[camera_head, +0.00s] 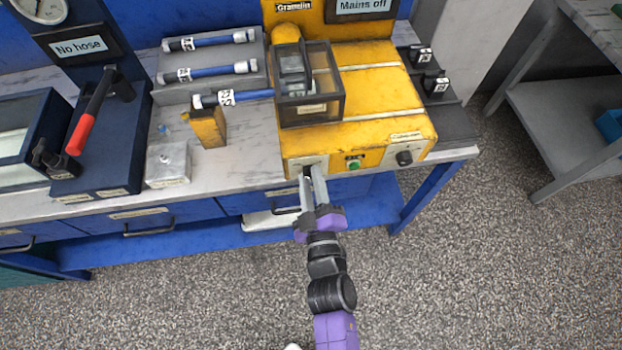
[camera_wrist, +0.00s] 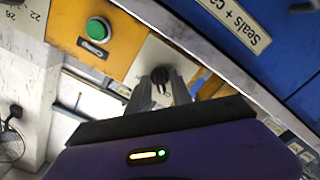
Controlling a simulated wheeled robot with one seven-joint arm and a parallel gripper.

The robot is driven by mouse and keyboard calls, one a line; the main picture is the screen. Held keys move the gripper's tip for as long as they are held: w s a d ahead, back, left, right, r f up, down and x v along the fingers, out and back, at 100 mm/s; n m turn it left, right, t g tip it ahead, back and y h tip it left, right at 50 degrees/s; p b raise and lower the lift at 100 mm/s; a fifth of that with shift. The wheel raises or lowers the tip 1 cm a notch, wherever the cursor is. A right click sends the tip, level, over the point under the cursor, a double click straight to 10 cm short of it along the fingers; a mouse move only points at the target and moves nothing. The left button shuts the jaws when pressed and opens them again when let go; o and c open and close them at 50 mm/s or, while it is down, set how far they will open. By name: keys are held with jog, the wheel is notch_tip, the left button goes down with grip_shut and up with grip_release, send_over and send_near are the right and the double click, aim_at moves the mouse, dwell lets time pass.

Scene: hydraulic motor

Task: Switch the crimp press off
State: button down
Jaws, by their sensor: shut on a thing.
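The yellow crimp press (camera_head: 375,95) stands on the bench, with a sign reading "Mains off" (camera_head: 362,6) at its top. On its front face, a light plate (camera_head: 296,166) at the left carries a small black switch knob (camera_wrist: 160,74). My gripper (camera_head: 313,178) is at that plate, with its fingers shut on the knob; in the head view the fingers mostly hide the knob. A green button (camera_head: 353,163), labelled "Crimp" in the wrist view (camera_wrist: 97,28), sits to the right of the plate. A black dial (camera_head: 404,158) is further right.
A dark see-through guard box (camera_head: 309,85) covers the press head, and a blue hose (camera_head: 235,97) runs to it across a yellow stand (camera_head: 208,128). More hoses lie on a grey rack (camera_head: 205,88). Drawers (camera_head: 150,222) line the bench front.

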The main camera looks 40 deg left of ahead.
jog(key=shift+f, duration=0.1)
jog(key=c, duration=1.5)
grip_release()
jog(key=shift+o, duration=0.2)
jog(key=shift+s+d, duration=0.1)
jog(key=p+v, duration=0.1)
jog(key=v, duration=0.6)
jog(key=shift+s+d, duration=0.2)
